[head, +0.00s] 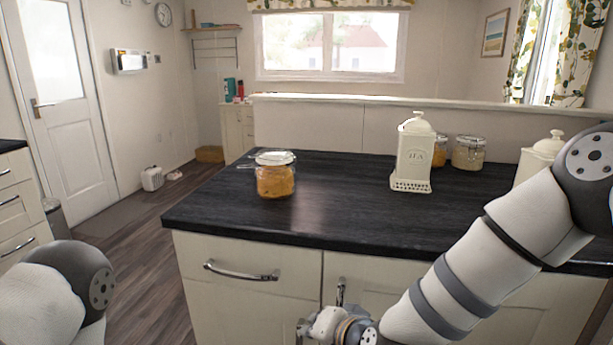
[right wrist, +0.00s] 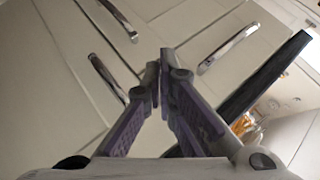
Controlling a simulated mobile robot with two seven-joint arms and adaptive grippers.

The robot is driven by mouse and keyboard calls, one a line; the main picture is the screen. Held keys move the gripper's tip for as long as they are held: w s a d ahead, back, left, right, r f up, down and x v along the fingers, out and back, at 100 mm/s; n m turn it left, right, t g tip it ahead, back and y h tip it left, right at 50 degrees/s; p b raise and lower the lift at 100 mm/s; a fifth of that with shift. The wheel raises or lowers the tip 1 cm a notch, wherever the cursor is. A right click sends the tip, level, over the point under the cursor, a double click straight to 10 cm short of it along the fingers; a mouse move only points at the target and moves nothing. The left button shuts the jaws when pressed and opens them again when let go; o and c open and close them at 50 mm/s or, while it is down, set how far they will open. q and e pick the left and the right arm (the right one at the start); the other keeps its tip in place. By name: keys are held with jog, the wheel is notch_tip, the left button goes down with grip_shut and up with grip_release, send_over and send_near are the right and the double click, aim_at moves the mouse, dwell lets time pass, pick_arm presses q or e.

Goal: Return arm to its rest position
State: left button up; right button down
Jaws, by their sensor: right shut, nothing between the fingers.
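My right arm (head: 460,280) comes in from the right in the head view and bends down in front of the counter. Its wrist shows at the bottom edge, and the fingers are cut off there. In the right wrist view my right gripper (right wrist: 158,75) is shut and empty, with its fingertips together in front of the cream cabinet fronts. Only part of my left arm (head: 60,290) shows at the lower left of the head view. My left gripper is out of view.
The dark counter (head: 340,215) holds a glass jar with orange contents (head: 275,180), a white tea canister (head: 413,155) and more jars at the back right. Cabinet handles (head: 240,271) stick out from the cream front. Open floor (head: 140,240) lies left of the counter.

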jog(key=s+d+f+n+g+h, duration=0.1)
jog(key=s+d+f+g, duration=0.1)
jog(key=s+d+f, duration=0.4)
jog(key=s+d+f+n+g+h, duration=0.1)
jog(key=s+f+g, duration=0.1)
jog(key=s+f, duration=0.35)
jog(key=s+d+f+n+g, duration=0.15)
jog(key=s+d+f, duration=0.25)
jog(key=s, duration=0.4)
jog(key=s+d+g+h, duration=0.1)
jog(key=s+d, duration=0.2)
jog(key=s, duration=0.3)
jog(key=s+d+f+n+g+h, duration=0.1)
jog(key=s+d+g, duration=0.1)
jog(key=s, duration=0.5)
jog(key=s+d+g, duration=0.2)
jog(key=s+d, duration=0.3)
jog(key=s, duration=0.2)
jog(key=shift+f+h, duration=0.3)
jog(key=shift+h, duration=0.1)
